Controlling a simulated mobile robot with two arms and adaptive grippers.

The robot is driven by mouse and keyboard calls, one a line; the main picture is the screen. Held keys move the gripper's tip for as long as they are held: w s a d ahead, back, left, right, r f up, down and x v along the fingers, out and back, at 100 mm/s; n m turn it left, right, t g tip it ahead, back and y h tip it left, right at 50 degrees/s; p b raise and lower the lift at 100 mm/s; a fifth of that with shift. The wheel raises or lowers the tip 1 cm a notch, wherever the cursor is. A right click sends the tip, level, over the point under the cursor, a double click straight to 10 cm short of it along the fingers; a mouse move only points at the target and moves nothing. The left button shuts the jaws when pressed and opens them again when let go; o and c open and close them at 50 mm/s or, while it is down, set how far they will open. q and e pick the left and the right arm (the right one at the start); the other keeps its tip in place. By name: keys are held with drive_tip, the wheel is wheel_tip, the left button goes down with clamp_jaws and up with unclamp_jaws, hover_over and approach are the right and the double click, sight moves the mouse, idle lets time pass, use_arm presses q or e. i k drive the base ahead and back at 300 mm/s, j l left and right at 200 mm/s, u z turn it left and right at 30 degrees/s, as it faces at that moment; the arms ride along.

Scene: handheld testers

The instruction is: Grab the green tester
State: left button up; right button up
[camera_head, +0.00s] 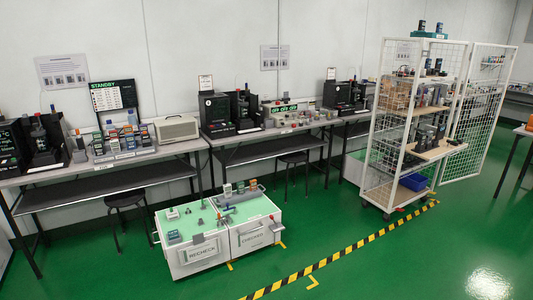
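Neither of my grippers shows in the head view. More small devices (112,135) in mixed colours stand on the left bench under the STANDBY board (113,97). I cannot tell for certain which one is the green tester.
The cabinet fronts read RECHECK (201,250) and CHECKED (251,236). Benches with black test stations (215,113) line the wall, with stools (127,200) below. A white mesh cage shelf (388,130) stands right. Yellow-black tape (345,250) crosses the floor; green floor (420,255) beyond is clear.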

sight(241, 187)
drive_tip(key=i, duration=0.75)
drive_tip(key=i+u, duration=0.15)
drive_tip(key=i, duration=0.55)
drive_tip(key=i+l, duration=0.2)
drive_tip(key=i, duration=0.55)
drive_tip(key=j+u, duration=0.05)
